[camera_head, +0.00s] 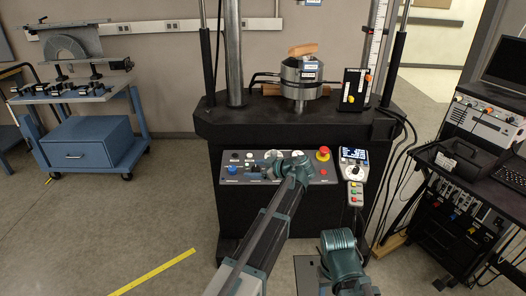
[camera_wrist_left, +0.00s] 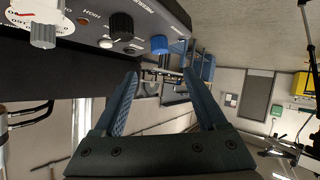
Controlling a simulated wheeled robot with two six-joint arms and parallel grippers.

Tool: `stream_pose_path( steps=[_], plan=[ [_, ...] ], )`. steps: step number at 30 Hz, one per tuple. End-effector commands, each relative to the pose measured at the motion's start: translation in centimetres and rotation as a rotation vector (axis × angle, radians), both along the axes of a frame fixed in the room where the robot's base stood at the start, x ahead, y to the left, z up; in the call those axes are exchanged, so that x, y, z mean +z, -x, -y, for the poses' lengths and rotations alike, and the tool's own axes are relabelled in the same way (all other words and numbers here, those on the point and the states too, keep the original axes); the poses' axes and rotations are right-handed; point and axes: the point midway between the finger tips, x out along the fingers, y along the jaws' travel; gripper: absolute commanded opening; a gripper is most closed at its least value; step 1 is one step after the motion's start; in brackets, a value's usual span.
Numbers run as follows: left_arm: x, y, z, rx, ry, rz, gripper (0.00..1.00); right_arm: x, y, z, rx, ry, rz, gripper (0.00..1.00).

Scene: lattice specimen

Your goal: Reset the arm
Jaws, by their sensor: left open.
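My left arm reaches up to the control panel (camera_head: 318,176) of the testing machine. My left gripper (camera_head: 262,165) is in front of the panel, just right of the blue knob (camera_head: 232,170). In the left wrist view the two fingers (camera_wrist_left: 165,98) stand wide apart with nothing between them. The blue knob (camera_wrist_left: 159,45) and a black knob (camera_wrist_left: 122,26) show beyond the fingers, apart from them. Of my right arm only a teal joint (camera_head: 340,243) shows at the bottom; its gripper is out of view.
A red emergency button (camera_head: 323,154) and a handheld controller (camera_head: 354,165) are right of my left gripper. A metal cylinder (camera_head: 301,78) stands on the machine. A blue cart (camera_head: 83,146) is far left, an instrument rack (camera_head: 465,180) at right.

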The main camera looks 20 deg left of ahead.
Motion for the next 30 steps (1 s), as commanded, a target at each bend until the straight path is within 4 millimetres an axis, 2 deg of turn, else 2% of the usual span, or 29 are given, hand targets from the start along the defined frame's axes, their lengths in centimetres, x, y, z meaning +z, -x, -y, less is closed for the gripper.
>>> stream_pose_path(
  steps=[4, 7, 11, 15, 18, 24, 30],
  plan=[
    [-0.4, 0.9, 0.4, -0.015, 0.009, -0.034, 0.74, 0.0, 0.0, 0.0, 0.0, 0.0, 0.0, 0.5],
    [-1.9, 3.6, 1.8, -0.074, 0.037, -0.159, 0.74, 0.0, 0.0, 0.0, 0.0, 0.0, 0.0, 0.5],
    [-5.1, 9.7, 5.3, -0.248, 0.106, -0.443, 0.74, 0.0, 0.0, 0.0, 0.0, 0.0, 0.0, 0.5],
    [-8.3, 17.0, 9.7, -0.526, 0.185, -0.762, 0.74, 0.0, 0.0, 0.0, 0.0, 0.0, 0.0, 0.5],
    [-9.9, 21.5, 12.5, -0.74, 0.23, -0.942, 0.74, 0.0, 0.0, 0.0, 0.0, 0.0, 0.0, 0.5],
    [-11.6, 28.8, 16.7, -1.122, 0.283, -1.17, 0.74, 0.0, 0.0, 0.0, 0.0, 0.0, 0.0, 0.5],
    [-12.2, 35.2, 20.0, -1.478, 0.305, -1.301, 0.74, 0.0, 0.0, 0.0, 0.0, 0.0, 0.0, 0.5]
  ],
)
